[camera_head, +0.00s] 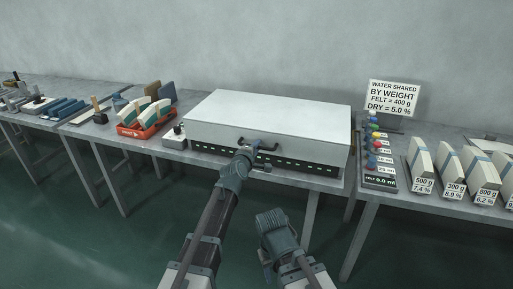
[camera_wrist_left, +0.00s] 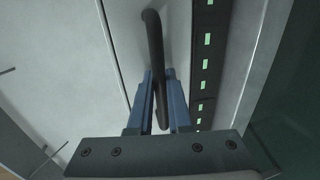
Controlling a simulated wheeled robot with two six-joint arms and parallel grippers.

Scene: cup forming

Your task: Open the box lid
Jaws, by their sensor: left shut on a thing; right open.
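A large white box (camera_head: 266,116) with a flat lid stands on the middle table. A dark handle (camera_head: 262,144) is fixed on its front face. My left gripper (camera_head: 246,152) is at this handle. In the left wrist view the black handle bar (camera_wrist_left: 153,45) runs between the two blue fingers of my left gripper (camera_wrist_left: 158,100), which is shut on it. The lid looks closed; a dark strip with green marks (camera_wrist_left: 205,60) runs along the box's lower front. My right gripper (camera_head: 277,226) is open and empty, low in front of the table.
A red tray (camera_head: 143,127) with pale and green pieces stands left of the box. Several weight-labelled blocks (camera_head: 450,168) and a row of coloured knobs (camera_head: 373,143) stand to the right. A sign (camera_head: 393,98) stands behind them. The table front edge (camera_head: 270,172) lies close below the box.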

